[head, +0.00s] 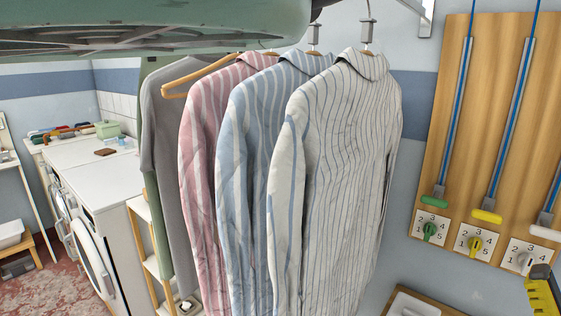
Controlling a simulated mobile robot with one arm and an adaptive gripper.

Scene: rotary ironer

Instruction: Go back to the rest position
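No rotary ironer can be made out for certain.
Striped shirts (335,170) and a grey top (165,135) hang close in front. White front-loading machines (103,180) stand at left. A wooden panel (483,125) with sliders and numbered dials is at right. A large green form (200,15), unidentified, spans the top left. Reddish floor (55,290) shows lower left.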

